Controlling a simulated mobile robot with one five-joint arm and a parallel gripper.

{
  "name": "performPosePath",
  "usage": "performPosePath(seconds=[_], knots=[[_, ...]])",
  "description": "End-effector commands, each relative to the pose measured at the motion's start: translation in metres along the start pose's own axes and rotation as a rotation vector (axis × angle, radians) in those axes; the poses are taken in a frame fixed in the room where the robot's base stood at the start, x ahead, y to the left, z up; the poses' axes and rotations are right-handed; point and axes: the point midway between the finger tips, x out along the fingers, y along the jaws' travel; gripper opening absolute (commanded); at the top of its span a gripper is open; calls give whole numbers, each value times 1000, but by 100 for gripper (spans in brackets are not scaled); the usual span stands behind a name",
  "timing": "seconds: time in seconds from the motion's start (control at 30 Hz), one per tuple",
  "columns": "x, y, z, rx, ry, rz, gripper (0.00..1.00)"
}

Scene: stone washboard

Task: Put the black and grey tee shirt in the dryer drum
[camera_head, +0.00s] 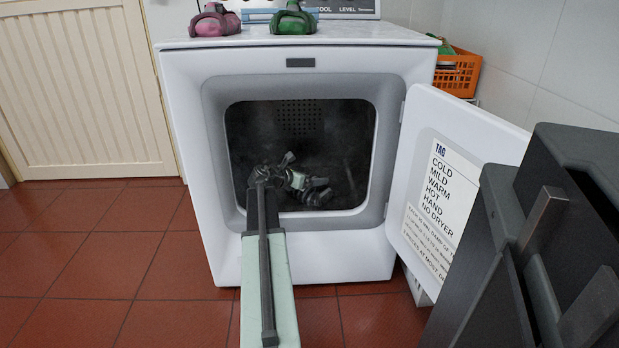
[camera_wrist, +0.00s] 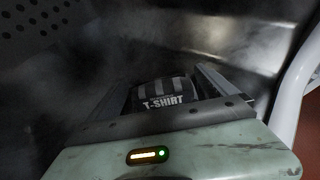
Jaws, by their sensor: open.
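The black and grey tee shirt (camera_wrist: 165,95) is a small striped bundle with "T-SHIRT" lettering in the wrist view. It sits between the two spread fingers of my gripper (camera_wrist: 168,82), inside the dark drum. Its underside is hidden by the gripper body. In the head view, my arm reaches through the open dryer front, and my gripper (camera_head: 308,186) is low inside the dryer drum (camera_head: 345,135). I cannot make out the shirt apart from the gripper there. The drum's metal wall also shows in the wrist view (camera_wrist: 200,35).
The dryer door (camera_head: 455,175) stands open to the right. A pink bundle (camera_head: 214,20) and a green bundle (camera_head: 293,19) sit on the dryer top. An orange basket (camera_head: 458,73) is behind at right. The red tile floor (camera_head: 100,250) is clear at left.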

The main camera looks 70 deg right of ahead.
Motion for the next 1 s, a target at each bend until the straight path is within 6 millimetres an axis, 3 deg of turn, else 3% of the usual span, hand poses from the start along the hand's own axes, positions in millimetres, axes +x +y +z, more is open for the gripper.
performPosePath(seconds=[0.4, 0.5, 0.63, 1.0], knots=[[-94, -1, 5, -1, 0, 3, 96], [-110, 0, 4, -1, 0, 3, 96], [-120, 0, 2, -1, 0, 1, 96], [-125, 1, 0, -3, 2, 0, 96]])
